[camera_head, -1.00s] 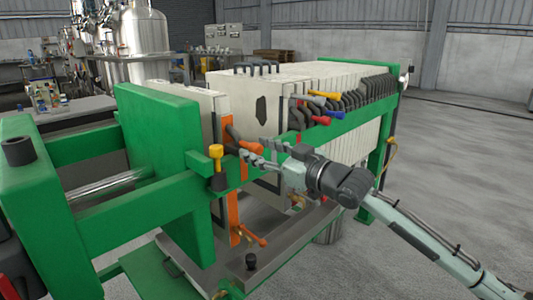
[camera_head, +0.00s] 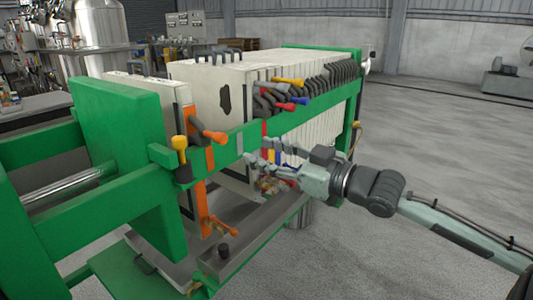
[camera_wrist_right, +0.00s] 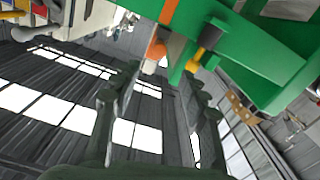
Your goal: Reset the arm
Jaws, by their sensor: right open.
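My right arm (camera_head: 450,225) comes in from the right in the head view. Its gripper (camera_head: 258,160) is open and empty beside the green rail of the filter press (camera_head: 235,145), pointing left. In the right wrist view the two dark fingers (camera_wrist_right: 160,105) stand apart with nothing between them. The press's green frame (camera_wrist_right: 265,50) and an orange-and-yellow handle area (camera_wrist_right: 207,40) show beyond them. Whether the fingers touch the rail cannot be told. My left gripper is not in view.
The press has white plates (camera_head: 215,75), orange handles (camera_head: 207,133) and a yellow-topped knob (camera_head: 180,145). A grey tray (camera_head: 255,235) lies under it. Steel tanks (camera_head: 98,25) stand at the back left.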

